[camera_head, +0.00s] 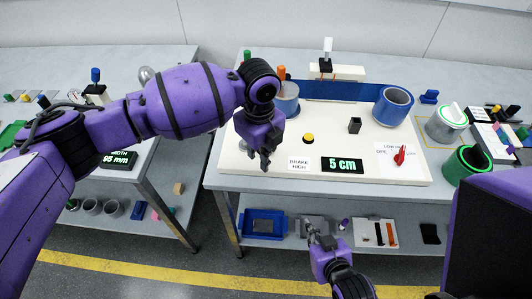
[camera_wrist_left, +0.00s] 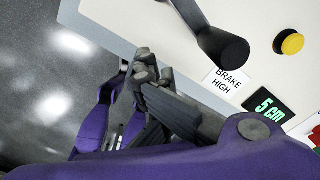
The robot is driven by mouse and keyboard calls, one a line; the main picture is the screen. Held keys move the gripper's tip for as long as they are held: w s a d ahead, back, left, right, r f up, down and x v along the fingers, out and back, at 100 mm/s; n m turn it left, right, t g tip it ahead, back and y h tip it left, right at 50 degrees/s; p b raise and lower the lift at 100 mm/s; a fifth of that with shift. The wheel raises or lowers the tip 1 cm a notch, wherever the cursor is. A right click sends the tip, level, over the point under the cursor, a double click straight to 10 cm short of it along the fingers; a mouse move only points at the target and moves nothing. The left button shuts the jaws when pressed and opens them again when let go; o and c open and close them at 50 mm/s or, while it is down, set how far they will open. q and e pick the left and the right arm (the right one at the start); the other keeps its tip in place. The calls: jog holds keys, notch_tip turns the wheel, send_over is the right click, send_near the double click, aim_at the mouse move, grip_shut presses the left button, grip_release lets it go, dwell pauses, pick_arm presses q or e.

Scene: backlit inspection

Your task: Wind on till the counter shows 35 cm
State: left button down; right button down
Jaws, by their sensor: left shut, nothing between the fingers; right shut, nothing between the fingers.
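The counter (camera_head: 342,166) on the white board reads 5 cm; it also shows in the left wrist view (camera_wrist_left: 268,107). A label (camera_head: 299,163) beside it reads BRAKE HIGH. In the left wrist view a dark crank arm with a black round knob (camera_wrist_left: 231,50) lies on the board; in the head view my left gripper mostly hides that area. My left gripper (camera_head: 265,164) is shut and empty over the board's front left edge, apart from the knob in the wrist view. My right gripper (camera_head: 310,228) is shut and empty, low in front of the table.
On the board are a yellow button (camera_head: 308,139), a red pointer knob (camera_head: 400,156), a blue roll (camera_head: 392,105) and a blue strip (camera_head: 345,91). A green container (camera_head: 465,165) stands at the right. A shelf below holds a blue tray (camera_head: 263,224).

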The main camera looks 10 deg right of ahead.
pick_arm(q)
jog(key=shift+s+a, duration=0.3)
jog(key=shift+s+a, duration=1.2)
jog(key=c, duration=1.4)
grip_release()
jog(key=shift+c, duration=0.2)
notch_tip(320, 180, up, 8)
